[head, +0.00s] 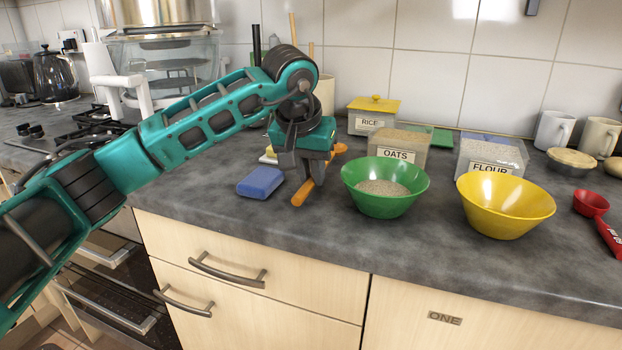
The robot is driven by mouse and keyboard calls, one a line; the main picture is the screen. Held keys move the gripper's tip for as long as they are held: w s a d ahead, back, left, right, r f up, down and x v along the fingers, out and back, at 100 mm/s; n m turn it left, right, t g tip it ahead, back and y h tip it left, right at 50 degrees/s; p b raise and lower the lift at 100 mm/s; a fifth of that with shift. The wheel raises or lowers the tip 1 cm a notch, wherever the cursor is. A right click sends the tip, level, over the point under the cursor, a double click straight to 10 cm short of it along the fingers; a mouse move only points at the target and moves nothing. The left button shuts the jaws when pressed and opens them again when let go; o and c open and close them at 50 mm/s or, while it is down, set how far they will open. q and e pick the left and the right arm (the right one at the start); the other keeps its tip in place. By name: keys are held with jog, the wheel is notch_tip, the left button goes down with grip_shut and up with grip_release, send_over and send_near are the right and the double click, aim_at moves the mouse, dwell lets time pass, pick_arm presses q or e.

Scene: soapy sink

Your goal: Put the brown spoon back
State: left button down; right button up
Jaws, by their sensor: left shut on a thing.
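The brown spoon (303,193) is an orange-brown stick just above or on the grey counter, left of the green bowl. My left gripper (303,175) points down from above and is shut on it. One end of the spoon sticks out toward the front edge, and another part shows behind the gripper at its right. The gripper covers the middle, so the bowl of the spoon cannot be made out. I cannot tell whether the spoon touches the counter. My right gripper is not in view.
A blue sponge (260,182) lies just left of the gripper. A green bowl (384,203) of oats and a yellow bowl (508,222) stand right. Behind are RICE (372,122), OATS (398,140) and FLOUR (490,167) boxes. A pot (326,96) stands partly hidden behind my arm.

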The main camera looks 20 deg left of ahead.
pick_arm(q)
jog(key=shift+f, duration=0.55)
jog(key=shift+f, duration=0.15)
jog(key=c, duration=1.1)
grip_release()
jog(key=shift+s+r, duration=0.1)
jog(key=shift+r, duration=0.5)
jog(key=p+v, duration=0.2)
jog(key=v, duration=0.9)
